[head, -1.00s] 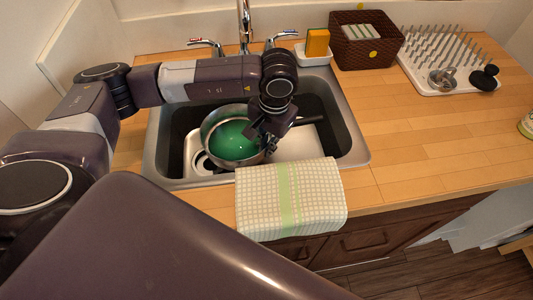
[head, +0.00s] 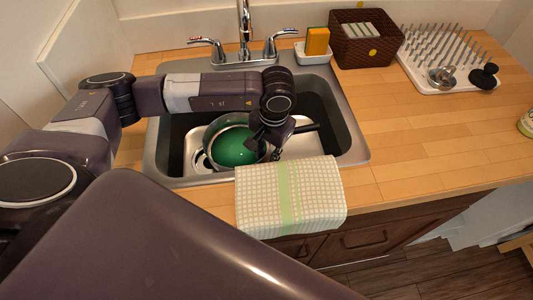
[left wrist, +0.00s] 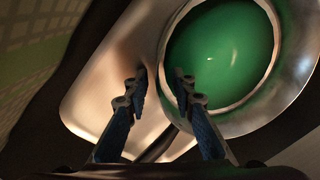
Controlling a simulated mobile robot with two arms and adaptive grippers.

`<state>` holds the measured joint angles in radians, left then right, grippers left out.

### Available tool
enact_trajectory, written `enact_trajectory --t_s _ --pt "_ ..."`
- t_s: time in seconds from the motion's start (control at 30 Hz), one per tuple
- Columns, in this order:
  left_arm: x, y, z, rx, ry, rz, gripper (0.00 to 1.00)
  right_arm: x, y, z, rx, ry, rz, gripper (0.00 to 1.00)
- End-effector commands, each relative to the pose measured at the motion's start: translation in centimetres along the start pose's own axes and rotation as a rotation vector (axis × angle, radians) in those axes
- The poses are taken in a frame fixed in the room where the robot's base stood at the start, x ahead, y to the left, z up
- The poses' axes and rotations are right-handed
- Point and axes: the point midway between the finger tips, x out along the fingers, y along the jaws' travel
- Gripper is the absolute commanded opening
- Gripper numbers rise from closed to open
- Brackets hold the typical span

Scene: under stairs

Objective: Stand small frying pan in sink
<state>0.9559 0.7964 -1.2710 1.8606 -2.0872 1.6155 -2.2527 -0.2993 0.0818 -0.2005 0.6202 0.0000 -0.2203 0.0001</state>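The small frying pan (head: 228,154), steel outside with a green inside, is in the sink (head: 354,143). Its dark handle (head: 307,128) points right, partly hidden behind my left gripper. My left gripper (head: 274,154) is over the pan's right side, pointing down into the sink. In the left wrist view my left gripper's fingers (left wrist: 160,88) are apart. The pan's steel rim (left wrist: 166,58) runs between or just beneath them; I cannot tell if either finger touches it. The pan's green inside also shows in that view. My right gripper is not in view.
A checked towel (head: 312,195) hangs over the sink's front edge. The faucet (head: 244,30) stands behind. A sponge holder (head: 313,57), brown basket (head: 366,50) and drying rack (head: 436,62) are at the back right.

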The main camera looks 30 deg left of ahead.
Motion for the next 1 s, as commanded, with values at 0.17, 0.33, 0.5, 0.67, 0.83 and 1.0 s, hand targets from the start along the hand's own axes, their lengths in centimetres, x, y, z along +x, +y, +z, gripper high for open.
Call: enact_trajectory --t_s 0.17,0.33,0.5,0.67,0.83,1.0 --pt "-0.2 0.0 0.0 0.000 0.000 0.000 0.23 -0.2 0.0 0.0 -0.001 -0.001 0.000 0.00" --pt "-1.8 0.0 -0.2 0.001 0.007 0.001 0.23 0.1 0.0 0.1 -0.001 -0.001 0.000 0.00" --pt "-5.4 0.0 -0.2 0.002 0.008 0.000 0.23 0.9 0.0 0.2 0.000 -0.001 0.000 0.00" --pt "-8.8 0.0 -0.2 0.000 0.006 0.000 0.23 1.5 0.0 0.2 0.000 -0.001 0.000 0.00" --pt "-11.2 0.0 -0.1 0.000 0.003 0.000 0.23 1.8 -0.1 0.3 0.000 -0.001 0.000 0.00" --pt "-12.2 0.0 -0.1 -0.001 0.001 0.000 0.23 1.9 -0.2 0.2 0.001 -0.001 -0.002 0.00"
